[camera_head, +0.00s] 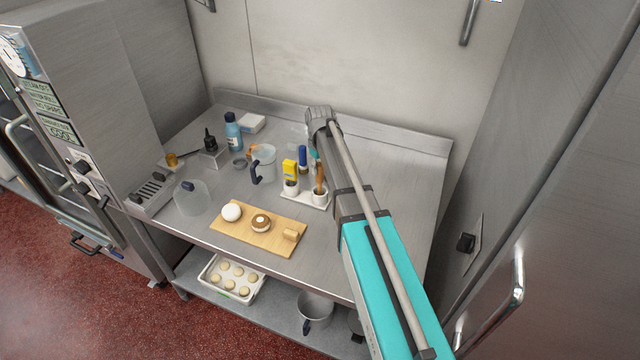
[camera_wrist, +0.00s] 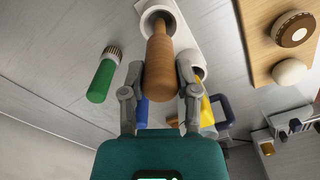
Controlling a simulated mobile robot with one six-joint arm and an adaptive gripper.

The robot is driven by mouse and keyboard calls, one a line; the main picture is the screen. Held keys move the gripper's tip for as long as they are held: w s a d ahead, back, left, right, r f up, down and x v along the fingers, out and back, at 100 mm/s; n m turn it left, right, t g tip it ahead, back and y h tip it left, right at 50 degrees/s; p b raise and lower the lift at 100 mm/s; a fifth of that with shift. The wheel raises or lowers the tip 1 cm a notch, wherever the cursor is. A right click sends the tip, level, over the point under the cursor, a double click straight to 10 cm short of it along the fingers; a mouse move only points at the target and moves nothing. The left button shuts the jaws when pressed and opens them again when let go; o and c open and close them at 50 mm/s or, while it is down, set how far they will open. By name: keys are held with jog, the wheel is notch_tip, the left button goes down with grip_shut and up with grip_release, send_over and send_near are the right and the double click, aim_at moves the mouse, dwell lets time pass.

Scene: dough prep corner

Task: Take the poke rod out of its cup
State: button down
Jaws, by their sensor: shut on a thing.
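The poke rod, a brown wooden rod (camera_wrist: 160,62), is between the two fingers of my gripper (camera_wrist: 160,70) in the wrist view. The gripper is shut on it. The rod's far end is at the mouth of a round white cup (camera_wrist: 148,27); I cannot tell how deep it sits inside. In the head view the brown rod (camera_head: 320,180) stands upright over its white cup (camera_head: 320,198), just left of my arm. My gripper's fingers are mostly hidden by the arm there.
A yellow-handled tool (camera_head: 290,168) and a blue-handled tool (camera_head: 302,154) stand close by. A green-handled brush (camera_wrist: 101,80) is beside the cup. A wooden board (camera_head: 266,238) with dough pieces lies in front. A clear jug (camera_head: 264,160) stands to the left. The steel table's right side is clear.

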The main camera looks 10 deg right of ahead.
jog(key=shift+r+p, duration=1.25)
jog(key=shift+r, duration=0.25)
jog(key=shift+r+p, duration=1.2)
